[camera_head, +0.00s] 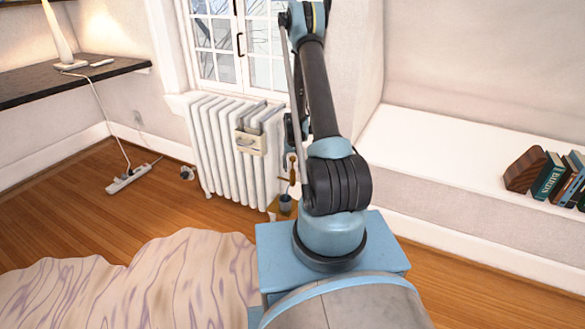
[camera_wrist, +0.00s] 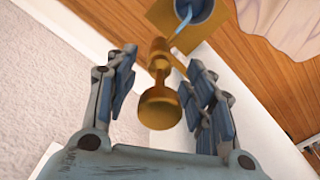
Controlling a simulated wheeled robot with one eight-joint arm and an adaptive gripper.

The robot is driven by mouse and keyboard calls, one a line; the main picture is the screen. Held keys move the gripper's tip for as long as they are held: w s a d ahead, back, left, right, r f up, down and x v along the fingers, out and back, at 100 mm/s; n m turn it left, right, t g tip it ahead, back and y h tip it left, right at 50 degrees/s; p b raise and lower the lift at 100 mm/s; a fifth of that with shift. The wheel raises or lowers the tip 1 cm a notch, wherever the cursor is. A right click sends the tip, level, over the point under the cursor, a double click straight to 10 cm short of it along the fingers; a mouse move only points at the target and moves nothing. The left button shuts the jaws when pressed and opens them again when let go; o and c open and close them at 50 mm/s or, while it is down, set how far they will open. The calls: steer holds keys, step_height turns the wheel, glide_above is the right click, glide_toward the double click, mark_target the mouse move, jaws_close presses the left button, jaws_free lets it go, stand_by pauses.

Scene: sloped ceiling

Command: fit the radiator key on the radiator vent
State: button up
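My gripper (camera_wrist: 160,92) is open in the wrist view, with one finger on each side of a brass piece. The brass piece (camera_wrist: 158,105) has a narrow neck and a wide rounded end towards my palm. A gap shows on its left; on its right the finger is very close, and I cannot tell if it touches. In the head view a brass piece (camera_head: 292,166) stands beside the right end of the white radiator (camera_head: 222,150). I cannot tell whether it is the vent or the key. My arm hides most of my gripper there.
A blue cup (camera_head: 285,205) stands below the brass piece; in the wrist view a light blue stick (camera_wrist: 181,36) pokes from it. A cream box (camera_head: 250,142) hangs on the radiator. Books (camera_head: 548,178) stand on the right ledge.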

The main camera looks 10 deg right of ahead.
step_height(320, 180, up, 12)
steer(key=shift+s+r, duration=0.1)
steer(key=s+r+t, duration=0.1)
steer(key=s+r, duration=1.8)
steer(key=r, duration=0.2)
steer(key=s+f+n+t, duration=0.1)
steer(key=s, duration=2.3)
steer(key=shift+s+f, duration=0.15)
steer(key=shift+s, duration=0.25)
